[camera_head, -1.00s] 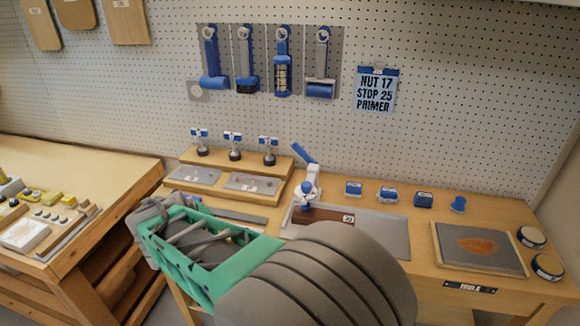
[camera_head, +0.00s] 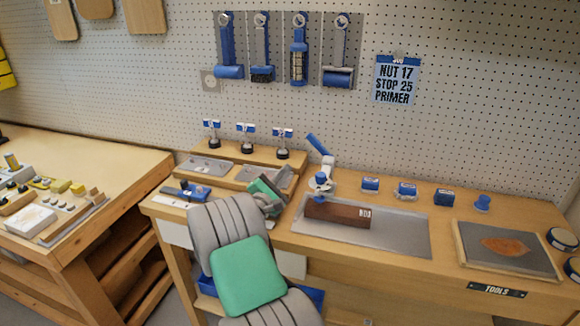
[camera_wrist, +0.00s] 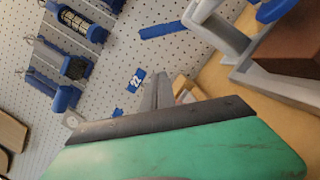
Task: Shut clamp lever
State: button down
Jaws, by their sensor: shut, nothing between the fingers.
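The clamp (camera_head: 326,172) has a white body and a blue lever (camera_head: 318,144) that sticks up, tilted to the upper left. The clamp stands at a brown block (camera_head: 338,213) with a small label, on a grey plate (camera_head: 397,233). My gripper (camera_head: 272,192) is left of the clamp, apart from it, at about bench height and partly hidden by my green and grey arm. In the wrist view the dark fingers (camera_wrist: 160,90) are together and empty. The blue lever (camera_wrist: 163,30) and white clamp frame (camera_wrist: 222,35) show beyond them.
A stepped wooden stand (camera_head: 240,156) with several small blue-topped items is behind my gripper. Several small blue pieces (camera_head: 407,190) line the bench right of the clamp. A framed grey panel (camera_head: 508,250) lies farther right. Tools hang on the pegboard.

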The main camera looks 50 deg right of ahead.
aim_at(320, 148)
jog(key=p+x, duration=0.1)
jog(key=x, duration=0.6)
jog(key=shift+d+r, duration=0.15)
jog(key=shift+d, duration=0.25)
jog(key=s+r, duration=0.1)
jog(key=s+d+r+p, duration=0.1)
jog(key=shift+s+d+r, duration=0.1)
jog(key=shift+s+r, duration=0.1)
jog(key=shift+r, duration=0.15)
jog(key=shift+r+m, duration=0.2)
jog(key=shift+m, duration=0.2)
